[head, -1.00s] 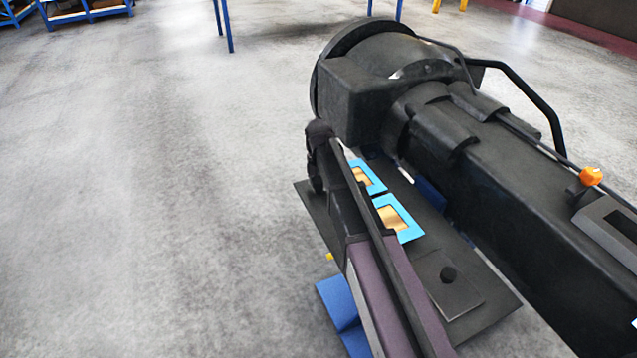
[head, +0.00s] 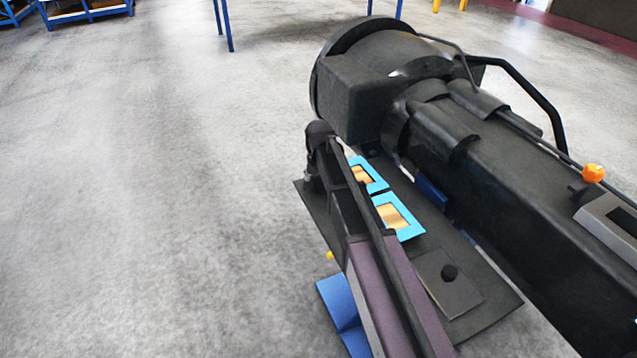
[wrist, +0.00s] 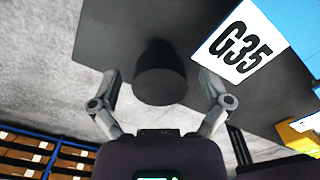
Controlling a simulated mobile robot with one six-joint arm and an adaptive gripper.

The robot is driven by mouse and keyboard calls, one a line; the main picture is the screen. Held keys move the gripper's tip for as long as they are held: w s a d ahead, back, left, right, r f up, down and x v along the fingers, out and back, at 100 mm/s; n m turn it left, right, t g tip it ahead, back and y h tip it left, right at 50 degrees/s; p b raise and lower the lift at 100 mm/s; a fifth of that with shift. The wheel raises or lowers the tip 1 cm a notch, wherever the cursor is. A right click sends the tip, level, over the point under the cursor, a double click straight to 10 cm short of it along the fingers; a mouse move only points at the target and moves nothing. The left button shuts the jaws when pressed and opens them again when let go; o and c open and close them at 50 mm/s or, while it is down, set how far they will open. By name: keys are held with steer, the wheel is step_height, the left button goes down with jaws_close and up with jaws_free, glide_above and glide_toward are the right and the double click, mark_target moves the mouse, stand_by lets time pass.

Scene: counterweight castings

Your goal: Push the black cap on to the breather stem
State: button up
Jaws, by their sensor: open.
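In the wrist view, a black round piece (wrist: 160,86) stands up from a dark flat surface (wrist: 105,35), its end face toward the camera. It looks like the cap; whether a stem is under it is hidden. My gripper (wrist: 160,80) is open, with one grey finger on each side of the piece. Gaps show between the fingers and the piece. In the head view, a small black round knob (head: 450,272) sits on a dark square plate (head: 462,297). I cannot tell whether it belongs to the cap or stem. My gripper is not clear in that view.
A blue block with a white G35 label (wrist: 240,45) is close to the right finger in the wrist view. Two light-blue frames with gold-brown centres (head: 400,215) lie on the dark slab (head: 440,238). Open grey floor (head: 150,200) spreads on the left.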

mark_target(318, 180)
steer(key=shift+r, duration=0.15)
step_height(318, 180, up, 9)
steer(key=p, duration=0.9)
steer(key=shift+s+r, duration=0.1)
steer(key=s+f+b, duration=0.2)
steer(key=s, duration=0.6)
steer(key=s+f+b, duration=0.2)
steer(key=s, duration=0.6)
steer(key=shift+a+f, duration=0.2)
steer(key=shift+f, duration=0.1)
steer(key=shift+d, duration=0.1)
stand_by(0.5)
